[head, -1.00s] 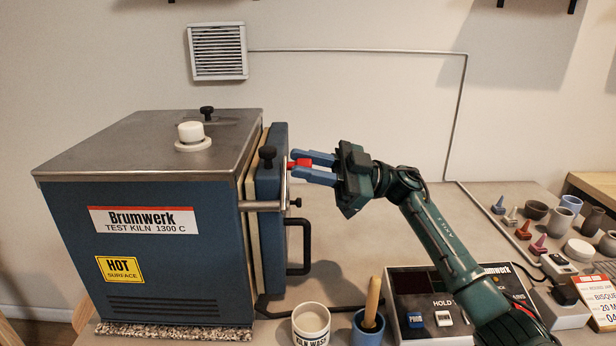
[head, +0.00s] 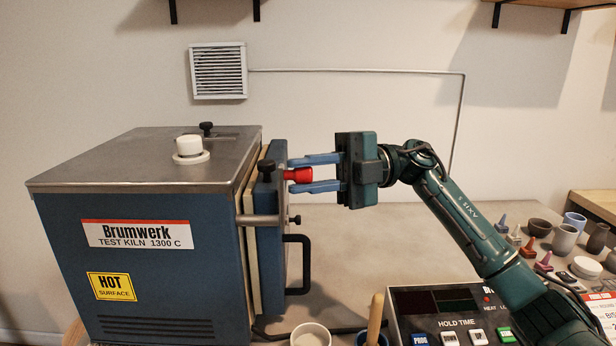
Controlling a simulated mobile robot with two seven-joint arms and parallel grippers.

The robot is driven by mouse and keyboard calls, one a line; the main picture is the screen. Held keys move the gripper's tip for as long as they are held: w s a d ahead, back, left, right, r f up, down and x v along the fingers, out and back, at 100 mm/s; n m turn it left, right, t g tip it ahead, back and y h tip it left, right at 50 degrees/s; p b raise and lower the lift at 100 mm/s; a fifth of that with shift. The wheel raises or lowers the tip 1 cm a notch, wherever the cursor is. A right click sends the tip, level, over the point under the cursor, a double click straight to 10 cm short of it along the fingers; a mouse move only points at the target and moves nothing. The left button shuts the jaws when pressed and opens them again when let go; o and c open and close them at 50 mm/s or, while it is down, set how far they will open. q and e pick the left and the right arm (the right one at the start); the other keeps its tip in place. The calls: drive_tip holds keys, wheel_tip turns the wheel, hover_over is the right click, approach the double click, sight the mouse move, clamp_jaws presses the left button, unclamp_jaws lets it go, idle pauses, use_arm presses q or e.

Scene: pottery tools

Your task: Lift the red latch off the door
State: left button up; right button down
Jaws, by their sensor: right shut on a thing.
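The red latch (head: 297,175) shows as a red knob at the right edge of the blue kiln door (head: 269,225), near its top, beside a black knob (head: 265,168). My right gripper (head: 313,174) reaches in from the right. Its two blue fingers lie one above and one below the red latch, shut on it. The latch is still close against the door; whether it is clear of its seat cannot be told. The fingertips partly overlap the door edge. My left gripper is out of view.
The kiln body (head: 140,240) fills the left. A black door handle (head: 301,265) sticks out below the latch. A white cup (head: 310,336) and a control box (head: 450,308) stand in front. Small pots and cones crowd the right. The table right of the door is clear.

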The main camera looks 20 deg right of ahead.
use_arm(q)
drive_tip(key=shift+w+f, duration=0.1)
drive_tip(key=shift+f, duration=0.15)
use_arm(e)
drive_tip(key=shift+s+a+f+n, duration=0.15)
drive_tip(key=shift+s+n, duration=0.4)
drive_tip(key=shift+n, duration=0.35)
drive_tip(key=shift+h, duration=0.3)
drive_tip(key=c, duration=1.3)
unclamp_jaws()
drive_tip(key=shift+o, duration=0.2)
use_arm(q)
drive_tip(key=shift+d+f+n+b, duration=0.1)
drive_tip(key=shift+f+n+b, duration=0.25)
drive_tip(key=shift+b, duration=0.75)
use_arm(e)
drive_tip(key=w+d, duration=0.1)
drive_tip(key=d, duration=1.2)
drive_tip(key=shift+w+r, duration=0.2)
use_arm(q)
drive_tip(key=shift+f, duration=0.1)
